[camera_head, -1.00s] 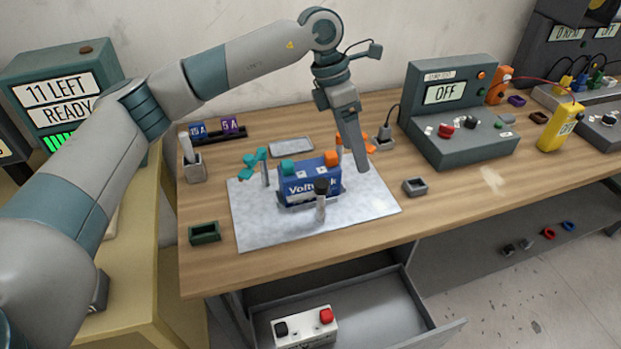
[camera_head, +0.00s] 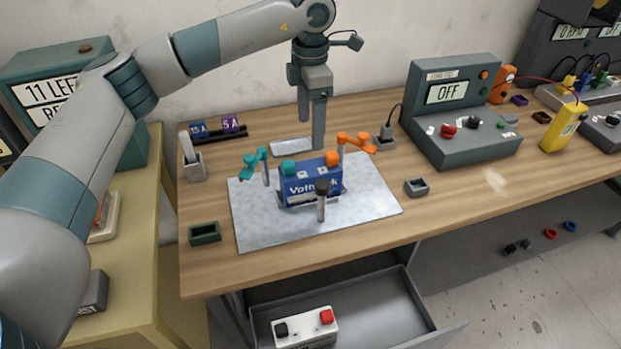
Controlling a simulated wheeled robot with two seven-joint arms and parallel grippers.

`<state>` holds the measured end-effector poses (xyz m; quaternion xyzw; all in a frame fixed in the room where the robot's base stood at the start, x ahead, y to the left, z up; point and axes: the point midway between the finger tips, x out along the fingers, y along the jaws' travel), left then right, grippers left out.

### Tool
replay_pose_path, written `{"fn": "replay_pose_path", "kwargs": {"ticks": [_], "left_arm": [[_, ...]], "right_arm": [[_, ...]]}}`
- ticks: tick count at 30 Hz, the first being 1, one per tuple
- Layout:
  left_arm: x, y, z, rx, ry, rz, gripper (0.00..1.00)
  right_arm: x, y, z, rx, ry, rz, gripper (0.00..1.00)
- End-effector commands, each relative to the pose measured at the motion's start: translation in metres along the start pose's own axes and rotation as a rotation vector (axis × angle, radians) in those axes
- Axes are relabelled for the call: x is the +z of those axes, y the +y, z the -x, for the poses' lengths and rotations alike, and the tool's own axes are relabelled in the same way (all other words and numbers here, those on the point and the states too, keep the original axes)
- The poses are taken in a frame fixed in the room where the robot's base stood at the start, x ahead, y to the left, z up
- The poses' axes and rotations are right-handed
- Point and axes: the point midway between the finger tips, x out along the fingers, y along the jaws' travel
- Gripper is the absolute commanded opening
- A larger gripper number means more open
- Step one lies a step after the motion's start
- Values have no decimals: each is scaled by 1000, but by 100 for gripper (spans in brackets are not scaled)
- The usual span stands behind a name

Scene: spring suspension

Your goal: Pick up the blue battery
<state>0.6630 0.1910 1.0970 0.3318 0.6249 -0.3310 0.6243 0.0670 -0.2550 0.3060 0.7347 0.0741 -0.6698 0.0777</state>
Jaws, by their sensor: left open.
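The blue battery (camera_head: 310,183) stands upright on a grey metal plate (camera_head: 368,202) on the wooden bench. It has a teal cap and an orange cap on top and white lettering on its front. A teal clamp (camera_head: 254,166) stands at its left and an orange clamp (camera_head: 355,142) at its right. A dark-knobbed post (camera_head: 322,200) stands in front and hides a little of it. My left gripper (camera_head: 311,132) points down behind the battery, open and empty, with its fingers apart from it. My right gripper is out of view.
A grey tester reading OFF (camera_head: 455,110) stands to the right. A green tray (camera_head: 205,233) and a small grey tray (camera_head: 416,186) sit beside the plate. An open drawer (camera_head: 385,305) below holds a white battery (camera_head: 305,327). The bench's front strip is clear.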

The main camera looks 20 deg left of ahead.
Motion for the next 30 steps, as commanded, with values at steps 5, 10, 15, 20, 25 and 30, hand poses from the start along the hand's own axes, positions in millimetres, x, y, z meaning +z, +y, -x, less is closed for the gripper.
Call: {"fn": "replay_pose_path", "kwargs": {"ticks": [5, 10, 15, 20, 25, 30], "left_arm": [[-1, -1, -29, -4, 3, 0, 73], [0, -1, -59, -3, 2, 0, 73], [0, -1, -84, -3, 0, -1, 73], [0, 0, -96, -1, 0, -1, 73], [0, 0, -97, 0, -1, -1, 73], [0, 0, -97, -1, -1, -1, 73]], "right_arm": [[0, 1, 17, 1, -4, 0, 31], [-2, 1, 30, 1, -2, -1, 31], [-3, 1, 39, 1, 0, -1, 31], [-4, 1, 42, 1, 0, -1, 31], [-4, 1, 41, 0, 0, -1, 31], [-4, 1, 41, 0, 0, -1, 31]]}}
